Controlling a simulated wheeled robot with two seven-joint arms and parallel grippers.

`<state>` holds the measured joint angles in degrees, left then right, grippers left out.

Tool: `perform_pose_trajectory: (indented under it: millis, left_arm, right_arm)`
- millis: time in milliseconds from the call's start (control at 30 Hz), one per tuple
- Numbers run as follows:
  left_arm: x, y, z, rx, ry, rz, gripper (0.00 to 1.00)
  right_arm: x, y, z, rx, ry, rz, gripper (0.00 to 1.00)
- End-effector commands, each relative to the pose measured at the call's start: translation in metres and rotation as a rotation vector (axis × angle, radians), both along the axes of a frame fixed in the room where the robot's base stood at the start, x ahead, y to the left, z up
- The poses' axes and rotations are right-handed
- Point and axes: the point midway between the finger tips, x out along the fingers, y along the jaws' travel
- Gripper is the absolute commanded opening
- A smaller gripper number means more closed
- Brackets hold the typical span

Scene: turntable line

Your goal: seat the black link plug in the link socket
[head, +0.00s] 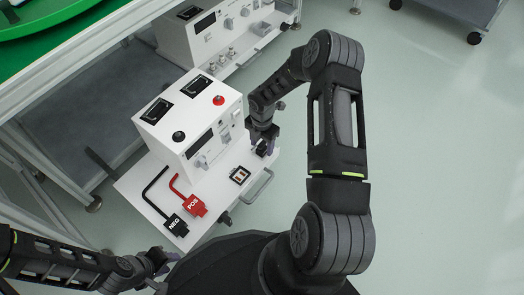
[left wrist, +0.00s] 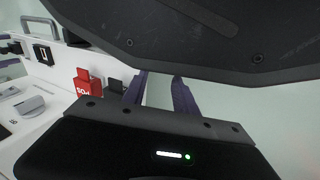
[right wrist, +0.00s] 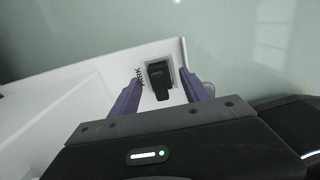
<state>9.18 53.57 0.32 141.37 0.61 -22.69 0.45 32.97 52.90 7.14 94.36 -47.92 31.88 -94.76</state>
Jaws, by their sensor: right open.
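The black link plug (right wrist: 158,78) stands on a pale patch marked PARK on the white bench plate, seen in the right wrist view. My right gripper (right wrist: 160,92) is open, with its purple fingers on either side of the plug and a gap visible at each. In the head view my right gripper (head: 262,146) largely hides the plug at the plate's right end. A black-framed square (head: 240,175), apparently the link socket, lies on the plate nearer to me. It also shows in the left wrist view (left wrist: 43,54). My left gripper (head: 160,270) is open and empty, off the plate.
A red POS plug (head: 194,205) and a black NEG plug (head: 175,225) with bent leads lie at the plate's left. The white instrument box (head: 190,120) stands behind. A metal handle (head: 262,184) edges the plate. Another unit (head: 225,30) and a green turntable (head: 45,15) are beyond.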

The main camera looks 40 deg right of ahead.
Motion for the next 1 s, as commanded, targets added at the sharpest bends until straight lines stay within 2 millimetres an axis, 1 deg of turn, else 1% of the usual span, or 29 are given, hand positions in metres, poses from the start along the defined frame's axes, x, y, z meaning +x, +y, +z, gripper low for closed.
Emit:
perform_pose_trajectory:
  millis: [533,1000]
  left_arm:
    - [-0.0001,0.0000,0.0009,0.000,0.000,0.000,0.34]
    - [-0.0001,0.0000,0.0009,0.000,0.000,0.000,0.34]
  right_arm:
    - [-0.0002,-0.0002,0.0010,0.000,0.000,0.000,0.54]
    - [-0.0002,-0.0001,0.0010,0.000,0.000,0.000,0.15]
